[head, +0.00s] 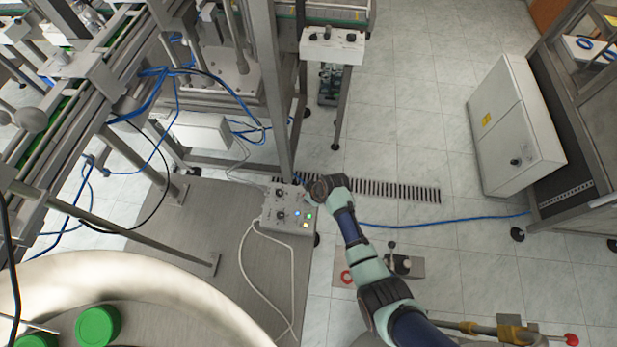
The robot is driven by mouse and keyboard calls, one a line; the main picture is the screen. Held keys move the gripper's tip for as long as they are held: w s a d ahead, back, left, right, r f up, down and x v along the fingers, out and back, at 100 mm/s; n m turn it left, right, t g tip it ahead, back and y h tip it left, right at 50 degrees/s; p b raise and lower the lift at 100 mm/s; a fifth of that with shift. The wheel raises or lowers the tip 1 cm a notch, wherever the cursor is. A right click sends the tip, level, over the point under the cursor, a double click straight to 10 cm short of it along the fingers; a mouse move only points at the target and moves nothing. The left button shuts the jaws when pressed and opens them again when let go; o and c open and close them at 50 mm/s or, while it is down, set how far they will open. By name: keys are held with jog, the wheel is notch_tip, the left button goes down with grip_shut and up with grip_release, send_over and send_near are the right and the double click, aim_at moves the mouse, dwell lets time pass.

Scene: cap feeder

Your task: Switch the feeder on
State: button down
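The feeder's grey control box (288,209) stands on the grey plate right of the bowl. Its top face has dark knobs, a small blue button, a green button (309,216) and a yellowish button (305,225), which look bright. The feeder's big pale bowl (165,280) fills the lower left, with green caps (98,326) in it. My arm reaches up from the lower right. My gripper (304,197) is at the box's upper right edge, close above or beside it. Its fingers are too small and hidden to tell whether they touch the box or are open.
A steel post (273,90) rises just behind the box. A pale cable (252,272) hangs from the box over the plate. A conveyor frame (85,95) with blue hoses is at upper left. A white cabinet (515,125) stands at right.

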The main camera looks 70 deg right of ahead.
jog(key=c, duration=1.2)
grip_release()
jog(key=shift+c, duration=0.2)
jog(key=v, duration=1.2)
